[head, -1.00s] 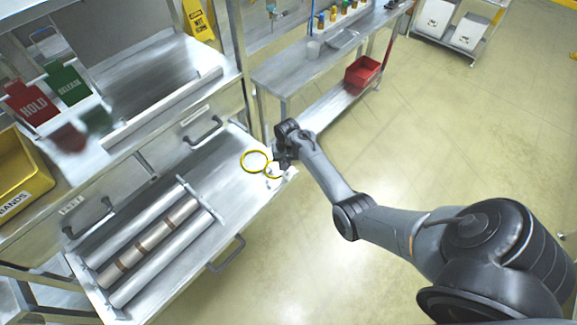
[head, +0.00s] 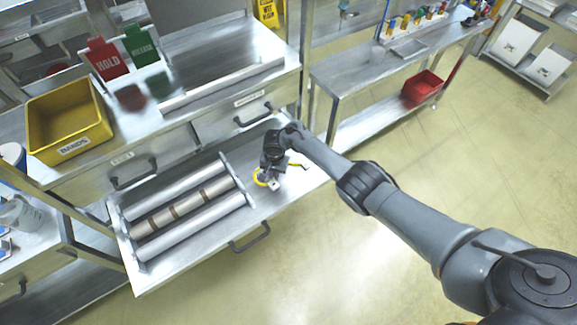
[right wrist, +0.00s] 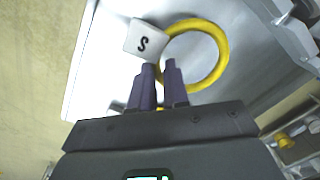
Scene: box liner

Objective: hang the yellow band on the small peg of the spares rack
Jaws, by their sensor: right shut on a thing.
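The yellow band (head: 258,178) is a ring at the right end of the pulled-out drawer. It also shows in the right wrist view (right wrist: 222,62), with its near side at my fingertips. My right gripper (head: 274,180) is shut on it; in the wrist view the two fingers (right wrist: 160,72) stand close together. A white tag marked S (right wrist: 146,40) is just left of the band, and it shows small in the head view (head: 274,185). The small peg is not clearly visible; I cannot tell whether the band is around it. My left gripper is out of view.
Silver rollers (head: 190,225) with a brown-striped one between lie in the drawer (head: 160,280) to the left. A yellow bin labelled BANDS (head: 70,125) and HOLD (head: 107,60) and RELEASE (head: 140,42) signs stand on the counter above. Open floor (head: 400,180) lies to the right.

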